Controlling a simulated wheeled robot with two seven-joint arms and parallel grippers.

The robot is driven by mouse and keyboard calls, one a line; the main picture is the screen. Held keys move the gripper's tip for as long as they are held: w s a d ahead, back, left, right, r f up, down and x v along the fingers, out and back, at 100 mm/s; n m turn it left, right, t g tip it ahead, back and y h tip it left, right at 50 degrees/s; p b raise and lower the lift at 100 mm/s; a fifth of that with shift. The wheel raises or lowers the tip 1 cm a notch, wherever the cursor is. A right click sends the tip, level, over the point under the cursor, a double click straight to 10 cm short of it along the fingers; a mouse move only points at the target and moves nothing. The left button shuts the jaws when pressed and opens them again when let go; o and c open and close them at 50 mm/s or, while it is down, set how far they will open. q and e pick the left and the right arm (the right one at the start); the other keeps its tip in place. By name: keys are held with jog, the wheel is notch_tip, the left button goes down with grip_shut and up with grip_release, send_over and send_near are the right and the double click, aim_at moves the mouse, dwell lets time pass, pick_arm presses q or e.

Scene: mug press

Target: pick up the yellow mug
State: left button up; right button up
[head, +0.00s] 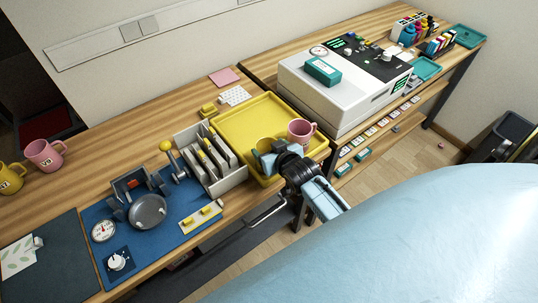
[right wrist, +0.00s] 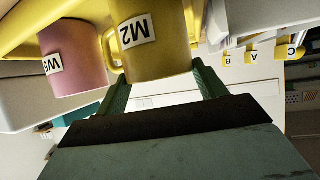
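The yellow mug (head: 264,146) stands at the front of the yellow tray (head: 250,112), partly hidden by my right gripper (head: 275,155) in the head view. In the right wrist view, which is upside down, this yellow mug (right wrist: 152,42) bears a label reading M2. My right gripper's green fingers (right wrist: 160,85) are spread wide, one on each side of the mug. I see no clear squeeze, and the fingertips are partly hidden behind the mug. A pink mug (head: 300,131) stands close beside it; it also shows in the right wrist view (right wrist: 72,58). My left gripper is not in view.
A white machine (head: 340,95) stands right of the tray. A grey rack (head: 210,160) and a mug press (head: 147,208) on a blue mat lie to its left. Another yellow mug (head: 11,179) and a pink mug (head: 44,155) stand at the far left.

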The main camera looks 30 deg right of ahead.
jog(key=c, duration=0.9)
jog(key=shift+r, duration=0.15)
